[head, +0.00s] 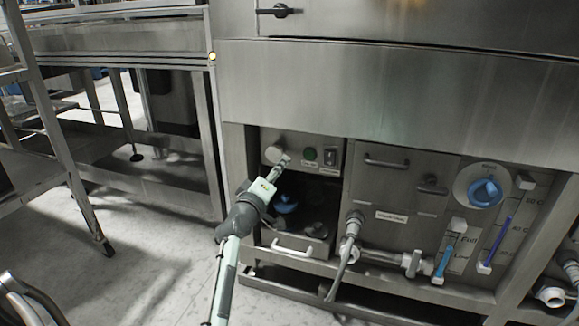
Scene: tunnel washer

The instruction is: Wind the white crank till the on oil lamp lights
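A round white knob (273,153), which looks like the white crank, sits at the left of a small panel in the machine's lower front. My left gripper (283,163) reaches up from below, its tips at the knob's lower right edge. I cannot tell whether they touch it or whether they are open or shut. To the right are a dark green round lamp or button (310,154) and a pale round one (330,157). Neither visibly glows. Their labels are too small to read, so I cannot tell which is the oil lamp. My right gripper is out of view.
Below the panel is a dark open recess with a blue part (286,204) and a white handle (293,247). Right of it are a pipe with a hose (352,228), a blue dial (485,192) and level gauges (444,258). Open floor (140,255) lies left.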

